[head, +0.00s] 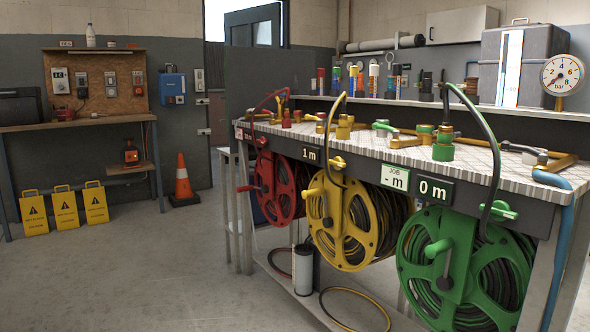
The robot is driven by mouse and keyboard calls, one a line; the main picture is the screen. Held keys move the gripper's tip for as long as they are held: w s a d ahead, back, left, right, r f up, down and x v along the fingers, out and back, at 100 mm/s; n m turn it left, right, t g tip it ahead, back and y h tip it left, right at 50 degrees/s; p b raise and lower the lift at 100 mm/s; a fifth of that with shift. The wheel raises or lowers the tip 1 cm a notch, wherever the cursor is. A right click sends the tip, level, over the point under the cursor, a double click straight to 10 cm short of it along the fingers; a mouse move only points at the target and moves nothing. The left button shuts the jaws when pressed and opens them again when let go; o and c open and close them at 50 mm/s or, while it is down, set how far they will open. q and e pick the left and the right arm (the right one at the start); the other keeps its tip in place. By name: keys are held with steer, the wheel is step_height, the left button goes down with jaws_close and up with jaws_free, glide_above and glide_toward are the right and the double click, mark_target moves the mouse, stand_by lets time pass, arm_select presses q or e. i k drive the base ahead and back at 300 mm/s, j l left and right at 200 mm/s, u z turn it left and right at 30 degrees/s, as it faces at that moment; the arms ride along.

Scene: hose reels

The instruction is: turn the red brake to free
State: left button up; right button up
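The red hose reel (290,196) hangs under the front of the bench, the farthest of three reels. A small red crank handle (246,188) sticks out on its left side. A small red lever-like part (262,141) shows above the reel at the bench's front edge and looks like the red brake. It is too small to tell which way it is set. Neither of my grippers is in view.
The bench (462,166) runs from the right foreground to the back. Nearer me hang a yellow reel (352,222) and a green reel (410,290). Yellow caution signs (64,207) and an orange cone (183,182) stand at the left. The floor left of the bench is clear.

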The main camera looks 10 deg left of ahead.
mark_target(262, 140)
steer(key=j+z, duration=0.25)
steer(key=j, duration=0.6)
steer(key=j+z, duration=0.25)
steer(key=j, duration=0.6)
steer(key=i, duration=0.95)
steer(key=j+z, duration=0.25)
steer(key=j, duration=0.4)
steer(key=j+z, duration=0.25)
steer(key=j, duration=0.4)
steer(key=k+l+u, duration=0.25)
steer(key=k+l, duration=0.25)
steer(key=l, duration=0.25)
steer(key=k+l+u, duration=0.25)
steer(key=k+l, duration=0.3)
steer(key=l, duration=0.15)
